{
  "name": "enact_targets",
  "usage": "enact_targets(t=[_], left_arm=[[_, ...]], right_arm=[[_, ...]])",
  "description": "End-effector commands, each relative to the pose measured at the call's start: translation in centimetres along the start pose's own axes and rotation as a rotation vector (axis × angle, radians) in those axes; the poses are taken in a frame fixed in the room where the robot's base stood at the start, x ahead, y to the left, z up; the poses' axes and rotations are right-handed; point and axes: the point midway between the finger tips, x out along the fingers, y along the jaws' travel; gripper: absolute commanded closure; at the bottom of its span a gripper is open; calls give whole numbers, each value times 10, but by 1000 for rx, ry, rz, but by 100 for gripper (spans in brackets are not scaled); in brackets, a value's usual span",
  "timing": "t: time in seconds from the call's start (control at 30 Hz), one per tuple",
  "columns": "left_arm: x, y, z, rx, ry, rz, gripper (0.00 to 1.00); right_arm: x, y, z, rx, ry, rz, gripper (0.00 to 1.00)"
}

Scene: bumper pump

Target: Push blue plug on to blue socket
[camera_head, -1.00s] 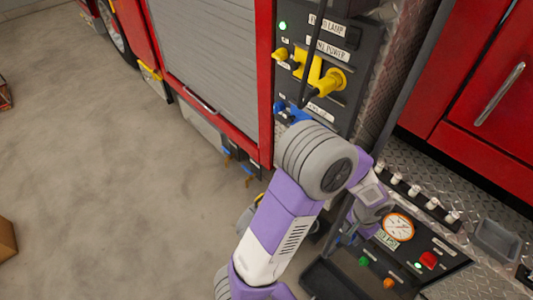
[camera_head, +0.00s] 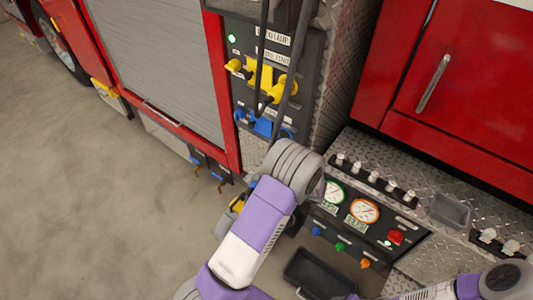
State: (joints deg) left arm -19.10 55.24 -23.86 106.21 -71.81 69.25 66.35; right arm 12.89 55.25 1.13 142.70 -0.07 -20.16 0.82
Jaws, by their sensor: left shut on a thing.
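The blue socket (camera_head: 265,127) is on the dark upright panel, below the yellow connectors. A blue lever (camera_head: 240,115) sits to its left. A thick grey cable runs down in front of the panel to the blue part. My left arm reaches up from the bottom, its grey joint (camera_head: 290,165) just below the socket. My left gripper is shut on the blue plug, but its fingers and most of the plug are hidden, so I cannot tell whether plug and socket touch. My right gripper is out of view; only part of my right arm shows at bottom right.
Yellow connectors (camera_head: 285,86) and a green light (camera_head: 232,38) are on the upright panel. A gauge panel with an orange-rimmed gauge (camera_head: 364,211) and a dark tray (camera_head: 318,272) lie right of my arm. Open floor (camera_head: 90,200) is at left.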

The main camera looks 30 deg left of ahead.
Motion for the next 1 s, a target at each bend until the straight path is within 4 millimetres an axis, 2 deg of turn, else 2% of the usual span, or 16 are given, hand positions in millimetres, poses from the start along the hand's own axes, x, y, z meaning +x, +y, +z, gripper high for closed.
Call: enact_targets(t=[0.1, 0.2, 0.3, 0.57, 1.0], left_arm=[[1, -27, -25, 10, 20, -215, 88], [-5, -45, -45, 22, 67, -356, 88], [-12, -55, -59, 32, 112, -432, 88], [-17, -56, -74, 35, 141, -468, 88], [-21, -53, -115, 34, 139, -465, 88]], right_arm=[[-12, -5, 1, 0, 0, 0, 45], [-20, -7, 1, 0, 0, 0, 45], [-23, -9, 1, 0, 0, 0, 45], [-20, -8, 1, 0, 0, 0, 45], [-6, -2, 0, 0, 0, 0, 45]])
